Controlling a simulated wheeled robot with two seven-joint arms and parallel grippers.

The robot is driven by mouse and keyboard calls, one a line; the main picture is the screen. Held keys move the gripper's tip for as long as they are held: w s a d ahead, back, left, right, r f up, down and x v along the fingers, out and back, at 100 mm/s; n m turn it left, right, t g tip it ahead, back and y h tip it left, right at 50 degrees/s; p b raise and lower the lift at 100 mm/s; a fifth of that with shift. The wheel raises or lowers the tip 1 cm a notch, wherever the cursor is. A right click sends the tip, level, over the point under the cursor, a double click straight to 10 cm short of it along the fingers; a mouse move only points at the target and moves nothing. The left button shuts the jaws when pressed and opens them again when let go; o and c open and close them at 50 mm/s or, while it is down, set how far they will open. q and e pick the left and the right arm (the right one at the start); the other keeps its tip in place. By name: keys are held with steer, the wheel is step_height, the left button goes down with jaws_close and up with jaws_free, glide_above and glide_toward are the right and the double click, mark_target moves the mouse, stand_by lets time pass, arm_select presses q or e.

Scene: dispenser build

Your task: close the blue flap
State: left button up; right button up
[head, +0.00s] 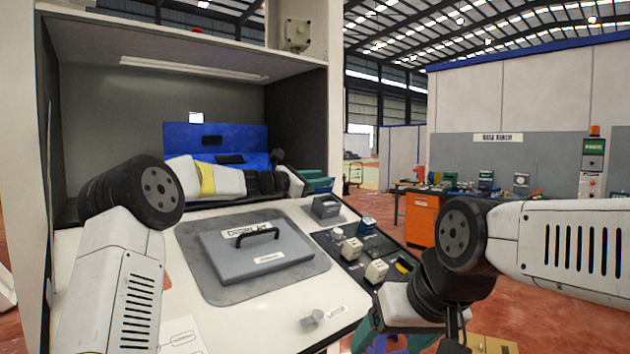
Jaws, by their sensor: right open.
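The blue flap (234,132) appears as an upright blue panel with a dark label or slot, inside the grey recess at the back. A lower blue surface with a dark patch (231,159) lies in front of it, partly hidden by my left arm. My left gripper (318,184) has teal fingers and is to the right of the blue panel, near the recess's right side. It looks apart from the flap, and its jaw opening is too small to judge. My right gripper (394,340) is open, low at the bottom right, far from the flap and partly cut off.
A sloped white console (210,290) fills the front, with a grey display lid (257,252) and black handle. A dark strip with several switches (376,270) runs along its right. An orange cabinet (421,218) stands farther back.

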arm_select(q)
steer(key=v, duration=0.7)
steer(key=shift+s+a, duration=0.25)
